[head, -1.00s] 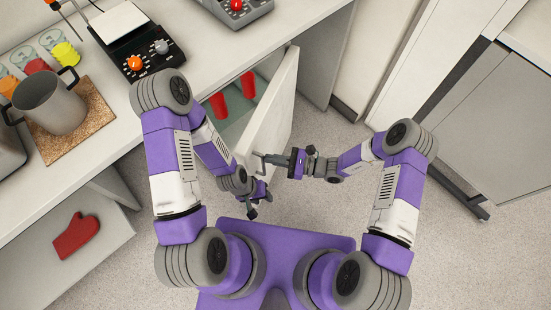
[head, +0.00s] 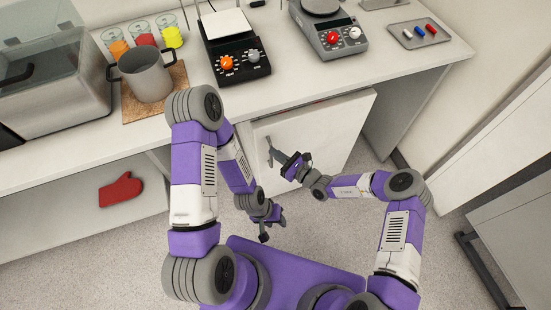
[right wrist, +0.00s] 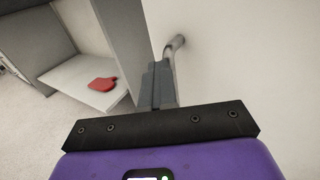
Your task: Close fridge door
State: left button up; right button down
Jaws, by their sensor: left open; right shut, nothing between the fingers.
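The white fridge door (head: 325,135) is under the counter, close to flush with its front. A narrow strip with bits of red shows along its top edge, and I cannot tell if it is fully shut. Its grey handle (head: 270,152) is on the left side; it also shows in the right wrist view (right wrist: 174,44). My right gripper (head: 281,158) is shut and empty, with its fingertips right by the handle; whether they touch is unclear. My left gripper (head: 268,226) is open and empty, low in front of the cabinet, apart from the door.
The counter (head: 290,98) above holds a pot (head: 147,78), a black hotplate device (head: 235,62), a grey scale (head: 330,38) and a tray (head: 408,41). A red mitt (head: 121,189) lies on the lower shelf at left. The floor (head: 350,222) before the door is clear.

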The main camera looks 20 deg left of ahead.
jog(key=shift+w+a+r, duration=0.15)
jog(key=shift+a+r, duration=0.15)
jog(key=s+d+p, duration=0.5)
jog(key=s+d, duration=0.4)
jog(key=d, duration=0.2)
jog(key=shift+s+d+f, duration=0.15)
jog(key=shift+s+f, duration=0.05)
jog(key=shift+f, duration=0.05)
